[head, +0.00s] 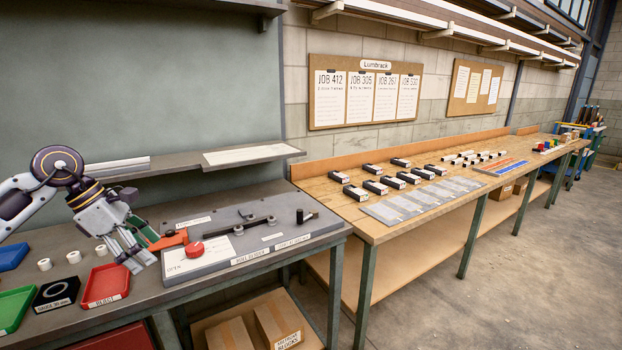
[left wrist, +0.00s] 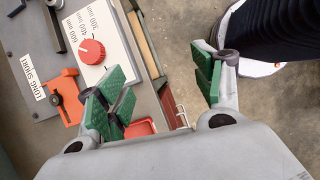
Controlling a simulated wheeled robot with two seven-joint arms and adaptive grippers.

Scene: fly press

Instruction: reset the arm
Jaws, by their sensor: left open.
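My left gripper (head: 138,252) is open over the front left of the bench, beside a grey fixture plate (head: 305,232). In the left wrist view its green-padded fingers (left wrist: 160,92) stand wide apart with nothing between them. An orange piece (head: 168,240) lies on the fixture by the fingers; it also shows in the left wrist view (left wrist: 66,96), left of the left finger. A red knob (head: 194,249) sits on a white dial plate marked in mm; the wrist view shows the knob too (left wrist: 92,52). A dark bar (head: 240,228) runs along the fixture. My right gripper is not in view.
A shelf (head: 200,160) hangs over the bench. A wooden bench (head: 350,225) with several small boxes extends right. Open floor lies in front.

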